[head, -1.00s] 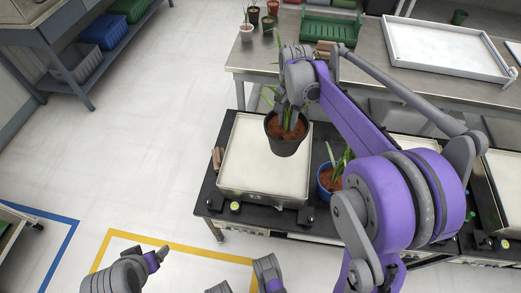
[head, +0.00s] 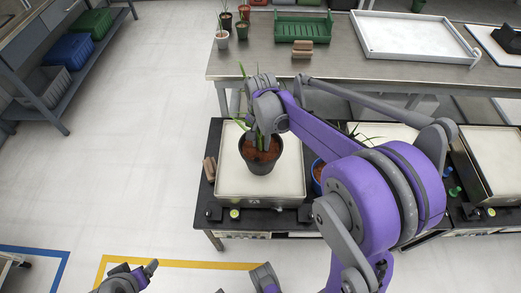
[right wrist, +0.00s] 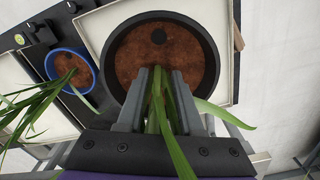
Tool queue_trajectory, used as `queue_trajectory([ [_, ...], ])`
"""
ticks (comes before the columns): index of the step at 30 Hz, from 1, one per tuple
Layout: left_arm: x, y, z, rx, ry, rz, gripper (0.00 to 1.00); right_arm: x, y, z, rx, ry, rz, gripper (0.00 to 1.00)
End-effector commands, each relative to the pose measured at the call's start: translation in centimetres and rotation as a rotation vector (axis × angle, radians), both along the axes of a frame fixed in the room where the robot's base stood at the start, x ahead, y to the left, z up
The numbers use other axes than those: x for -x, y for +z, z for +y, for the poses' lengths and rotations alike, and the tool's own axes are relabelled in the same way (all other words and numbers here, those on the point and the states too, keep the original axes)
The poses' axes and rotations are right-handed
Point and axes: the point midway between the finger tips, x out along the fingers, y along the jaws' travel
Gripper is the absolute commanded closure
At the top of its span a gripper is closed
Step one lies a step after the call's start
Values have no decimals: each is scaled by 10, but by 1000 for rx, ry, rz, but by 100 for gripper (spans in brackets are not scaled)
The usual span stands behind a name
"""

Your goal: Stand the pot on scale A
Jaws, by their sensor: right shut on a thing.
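The dark pot (head: 260,163) holds brown soil and a green leafy plant. My right gripper (head: 263,128) is shut on the plant's stem just above the soil, and its two fingers close round the stem in the right wrist view (right wrist: 157,98). The pot is upright over the pale plate of the left scale (head: 285,185), near the middle of the plate. I cannot tell whether its base touches the plate. No letter is readable on this scale.
A blue pot with a plant (head: 318,172) stands just right of the scale. A brown block (head: 209,169) lies at the scale's left side. More scales stand farther right. The back bench holds a green crate (head: 290,28), a white tray (head: 412,38) and small pots.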

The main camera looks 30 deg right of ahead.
Motion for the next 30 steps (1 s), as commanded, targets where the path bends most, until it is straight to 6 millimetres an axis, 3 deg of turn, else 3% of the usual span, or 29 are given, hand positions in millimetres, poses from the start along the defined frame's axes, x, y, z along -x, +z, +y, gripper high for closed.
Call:
queue_trajectory([
  [5,0,-1,0,0,0,0,20,0,-10,0,0,0,0,100],
  [12,1,-6,0,0,0,2,20,0,-39,0,0,0,0,100],
  [24,1,-8,0,0,0,3,20,0,-44,0,0,0,0,100],
  [25,1,-8,0,0,0,2,20,0,-45,0,0,0,0,61],
  [30,1,-7,0,0,0,2,20,0,-44,0,0,0,0,35],
])
